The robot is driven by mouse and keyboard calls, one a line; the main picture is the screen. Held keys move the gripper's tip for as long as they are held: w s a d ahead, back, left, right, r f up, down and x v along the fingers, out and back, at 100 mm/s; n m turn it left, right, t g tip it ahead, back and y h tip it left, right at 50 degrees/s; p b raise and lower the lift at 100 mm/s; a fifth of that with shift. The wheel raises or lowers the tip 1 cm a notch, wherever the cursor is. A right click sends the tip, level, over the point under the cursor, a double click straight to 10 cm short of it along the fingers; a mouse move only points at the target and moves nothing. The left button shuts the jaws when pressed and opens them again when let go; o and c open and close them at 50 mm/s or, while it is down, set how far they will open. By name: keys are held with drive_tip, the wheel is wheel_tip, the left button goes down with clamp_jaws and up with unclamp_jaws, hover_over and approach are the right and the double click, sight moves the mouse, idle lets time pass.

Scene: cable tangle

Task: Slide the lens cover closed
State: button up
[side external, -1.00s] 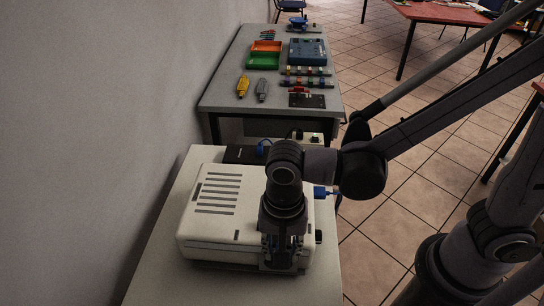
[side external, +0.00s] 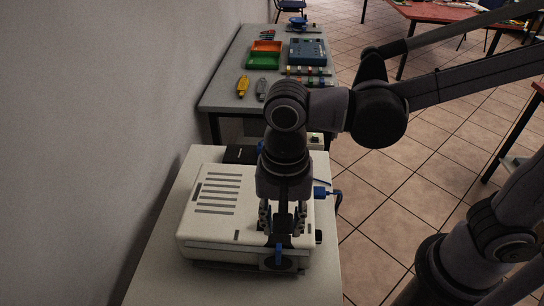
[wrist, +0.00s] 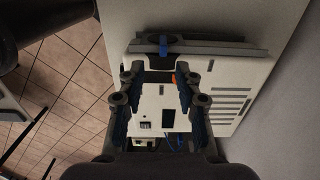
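The white projector (side external: 215,215) sits on the near table, and its top also fills much of the wrist view (wrist: 215,75). A grey rail (wrist: 215,47) runs along its front edge in the wrist view. A blue tab (wrist: 163,45) stands at the rail, with dark parts around it; the tab also shows at the projector's front in the side view (side external: 278,252). I cannot tell how much of the lens is covered. My gripper (wrist: 160,77) is open and empty above the projector's front, its fingers well apart. In the side view my gripper (side external: 282,232) partly hides the front right.
A blue plug with a cable (side external: 323,192) sticks out at the projector's right. A black box (side external: 242,154) lies behind it. A wall borders the left. The far table (side external: 225,100) holds orange and green trays and small parts.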

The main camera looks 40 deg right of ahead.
drive_tip(key=shift+r, duration=1.55)
drive_tip(key=shift+d, duration=0.1)
drive_tip(key=w+d+f+n+t, duration=0.1)
drive_tip(key=w+d+n+t, duration=0.1)
drive_tip(key=d, duration=0.9)
drive_tip(key=w+d+f+n+t, duration=0.1)
drive_tip(key=d+n+t, duration=0.4)
drive_tip(key=d, duration=0.7)
drive_tip(key=shift+w+n, duration=0.45)
drive_tip(key=shift+n, duration=0.55)
